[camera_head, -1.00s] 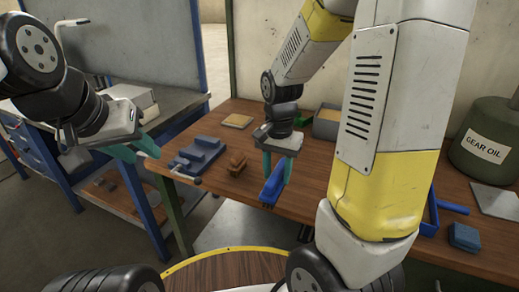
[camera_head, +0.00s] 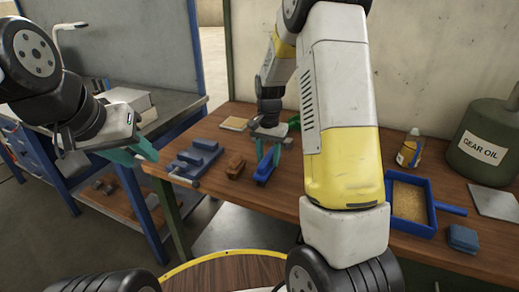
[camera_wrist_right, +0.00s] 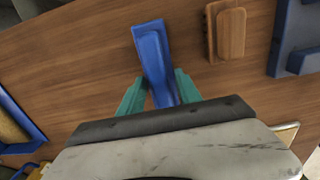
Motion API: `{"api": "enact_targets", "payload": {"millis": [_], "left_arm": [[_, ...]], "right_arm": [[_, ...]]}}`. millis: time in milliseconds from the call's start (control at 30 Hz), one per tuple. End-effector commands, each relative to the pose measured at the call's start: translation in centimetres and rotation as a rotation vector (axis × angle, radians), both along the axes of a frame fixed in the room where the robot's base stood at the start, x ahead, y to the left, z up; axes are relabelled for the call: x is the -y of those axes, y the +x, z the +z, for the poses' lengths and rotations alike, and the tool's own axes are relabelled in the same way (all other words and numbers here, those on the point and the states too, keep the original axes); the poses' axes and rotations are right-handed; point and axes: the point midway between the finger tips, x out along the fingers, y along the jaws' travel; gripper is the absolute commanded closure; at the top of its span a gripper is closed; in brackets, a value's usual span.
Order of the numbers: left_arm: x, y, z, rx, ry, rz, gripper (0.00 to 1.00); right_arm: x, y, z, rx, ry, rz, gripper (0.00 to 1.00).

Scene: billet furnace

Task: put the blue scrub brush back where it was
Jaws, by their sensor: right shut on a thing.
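The blue scrub brush (camera_head: 265,169) is between the fingers of my right gripper (camera_head: 268,155), which is shut on it. It is at or just above the wooden bench, right of a brown wooden brush (camera_head: 237,165); I cannot tell if it touches the bench. In the right wrist view the blue brush (camera_wrist_right: 152,50) sticks out past the teal fingertips of my right gripper (camera_wrist_right: 160,92). My left gripper (camera_head: 140,153) hangs away to the left, in front of the grey side table, with nothing seen in it; its finger gap is unclear.
A blue vise-like block (camera_head: 195,158) lies left of the brown brush. The bench front is clear.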

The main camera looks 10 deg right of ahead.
Motion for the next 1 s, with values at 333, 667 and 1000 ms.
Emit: {"api": "enact_targets", "payload": {"millis": [333, 667, 1000], "left_arm": [[0.0, 0.0, 0.0, 0.000, 0.000, 0.000, 0.64], [0.0, 0.0, 0.0, 0.000, 0.000, 0.000, 0.64], [0.0, 0.0, 0.0, 0.000, 0.000, 0.000, 0.64]], "right_arm": [[0.0, 0.0, -0.6, 0.001, 0.000, 0.000, 0.92], [0.0, 0.0, -0.7, 0.001, 0.000, 0.000, 0.38], [0.0, 0.1, 1.1, 0.005, 0.000, 0.000, 0.38]]}}
